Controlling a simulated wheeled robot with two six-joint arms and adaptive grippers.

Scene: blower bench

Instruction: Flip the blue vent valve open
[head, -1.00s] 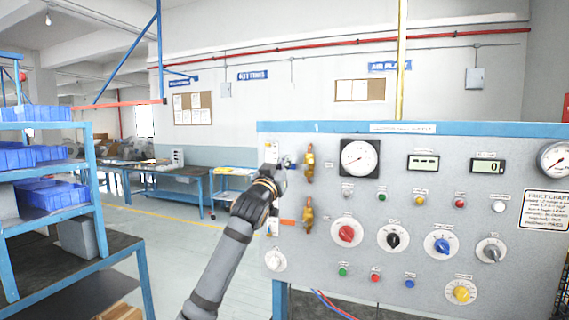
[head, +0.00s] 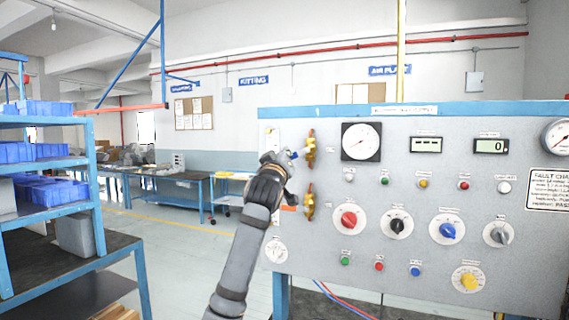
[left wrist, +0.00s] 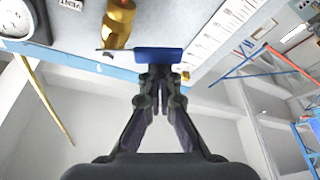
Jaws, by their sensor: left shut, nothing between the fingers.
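The upper brass valve (head: 310,148) is on the left part of the grey panel, with its blue handle (head: 294,155) pointing left. In the left wrist view the blue handle (left wrist: 160,55) stands out sideways from the brass valve body (left wrist: 117,22). My left gripper (head: 287,161) is shut and empty, close by the handle. In the left wrist view its closed fingertips (left wrist: 159,73) are right at the handle's edge; I cannot tell whether they touch. My right gripper is not in view.
A lower brass valve (head: 309,202) with an orange handle (head: 288,208) sits just below. Knobs, buttons and a dial gauge (head: 361,142) fill the panel to the right. A blue shelf rack (head: 97,205) stands at the left, with open floor between.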

